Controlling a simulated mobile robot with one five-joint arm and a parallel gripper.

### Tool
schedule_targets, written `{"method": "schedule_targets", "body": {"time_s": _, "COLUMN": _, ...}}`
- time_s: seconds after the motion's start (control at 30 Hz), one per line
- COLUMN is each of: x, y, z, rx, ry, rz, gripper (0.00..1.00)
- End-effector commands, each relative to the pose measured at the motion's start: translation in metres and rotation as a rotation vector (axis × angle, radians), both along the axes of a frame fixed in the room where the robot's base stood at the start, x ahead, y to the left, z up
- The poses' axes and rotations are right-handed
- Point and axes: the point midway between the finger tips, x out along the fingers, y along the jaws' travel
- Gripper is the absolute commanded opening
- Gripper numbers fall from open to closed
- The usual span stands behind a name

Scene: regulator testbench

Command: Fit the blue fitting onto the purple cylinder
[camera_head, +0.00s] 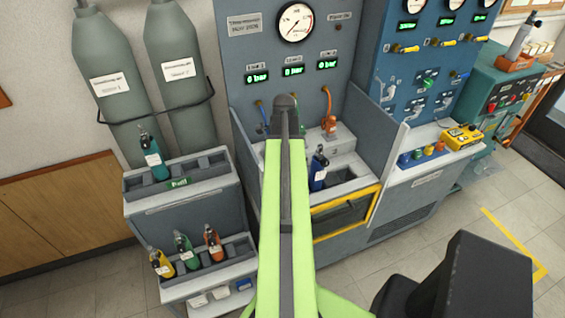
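A dark blue, possibly purple, small cylinder (318,172) with a white label and a dark top stands in the recess of the middle bench, just right of my green arm. A blue fitting (262,116) on a hose hangs on the bench's back panel, left of the arm's far end, apart from the cylinder; its lower part is partly hidden. My green arm reaches forward over the middle bench and ends in a dark grey part. My gripper is not visible, so I cannot see whether it holds anything.
An orange fitting (329,118) hangs to the right. A yellow-framed guard (344,213) fronts the recess, with a grey side wall (374,120) beside it. A rack (190,180) at left holds several small cylinders. Tall grey cylinders (108,70) stand behind it.

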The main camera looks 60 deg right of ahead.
Motion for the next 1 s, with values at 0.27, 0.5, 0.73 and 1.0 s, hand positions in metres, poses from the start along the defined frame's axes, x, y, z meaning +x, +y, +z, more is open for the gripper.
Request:
{"method": "schedule_targets", "body": {"time_s": 0.27, "x": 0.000, "y": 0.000, "z": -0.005, "rx": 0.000, "ry": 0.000, "rz": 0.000, "gripper": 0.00}}
{"method": "schedule_targets", "body": {"time_s": 0.5, "x": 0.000, "y": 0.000, "z": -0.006, "rx": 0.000, "ry": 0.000, "rz": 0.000, "gripper": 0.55}}
{"method": "schedule_targets", "body": {"time_s": 0.73, "x": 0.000, "y": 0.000, "z": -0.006, "rx": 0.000, "ry": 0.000, "rz": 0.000, "gripper": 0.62}}
{"method": "schedule_targets", "body": {"time_s": 1.0, "x": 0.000, "y": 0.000, "z": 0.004, "rx": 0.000, "ry": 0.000, "rz": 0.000, "gripper": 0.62}}
